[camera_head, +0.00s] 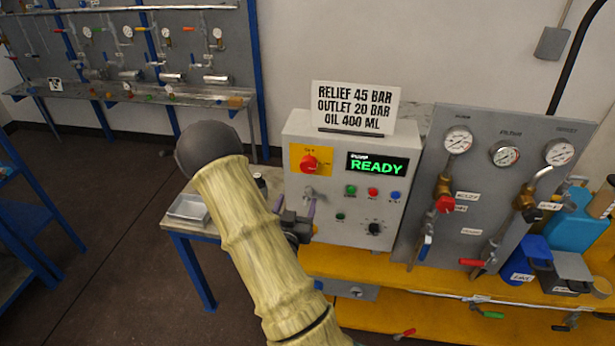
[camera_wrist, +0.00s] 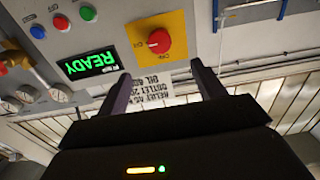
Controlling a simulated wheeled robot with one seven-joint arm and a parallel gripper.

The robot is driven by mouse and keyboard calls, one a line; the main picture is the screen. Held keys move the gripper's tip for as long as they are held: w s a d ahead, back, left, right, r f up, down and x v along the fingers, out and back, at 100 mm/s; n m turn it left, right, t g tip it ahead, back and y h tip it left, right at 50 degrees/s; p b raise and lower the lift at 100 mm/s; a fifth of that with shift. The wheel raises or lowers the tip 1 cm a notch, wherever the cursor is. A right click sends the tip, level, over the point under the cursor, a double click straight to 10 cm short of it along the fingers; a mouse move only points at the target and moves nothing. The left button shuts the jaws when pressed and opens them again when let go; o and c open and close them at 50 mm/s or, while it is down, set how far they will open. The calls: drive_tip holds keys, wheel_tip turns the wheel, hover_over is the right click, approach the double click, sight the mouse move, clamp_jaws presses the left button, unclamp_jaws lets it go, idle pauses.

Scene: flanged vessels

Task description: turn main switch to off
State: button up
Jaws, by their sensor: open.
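The main switch is a red rotary knob (camera_head: 309,164) on a yellow plate at the upper left of the grey control box (camera_head: 346,212). In the wrist view, which is upside down, the red knob (camera_wrist: 159,41) and its yellow plate lie ahead of the fingertips. The small labels and exact knob position are too small to read. My gripper (camera_head: 297,212) is in front of the box's lower left, below the knob, partly hidden by my arm. In the wrist view my gripper (camera_wrist: 161,72) is open and empty, its two dark fingers apart and not touching the knob.
A lit green READY display (camera_head: 377,165) and several coloured buttons sit right of the switch. A sign (camera_head: 355,106) stands on the box. A grey gauge panel (camera_head: 497,190) with valves is on the right. A metal tray (camera_head: 188,208) sits on a small table at left.

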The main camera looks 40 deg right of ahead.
sight(307, 169)
drive_tip(key=shift+d+f+b, duration=0.2)
drive_tip(key=shift+b, duration=0.5)
drive_tip(key=p+x, duration=0.1)
drive_tip(key=x, duration=0.3)
drive_tip(key=p+x, duration=0.1)
drive_tip(key=x, duration=0.4)
drive_tip(key=p+x, duration=0.2)
drive_tip(key=x, duration=0.2)
drive_tip(key=shift+w+d+r, duration=0.2)
drive_tip(key=shift+w+r, duration=0.1)
drive_tip(key=shift+w+d+f, duration=0.1)
drive_tip(key=shift+w+d, duration=0.2)
drive_tip(key=shift+d, duration=0.05)
drive_tip(key=c, duration=1)
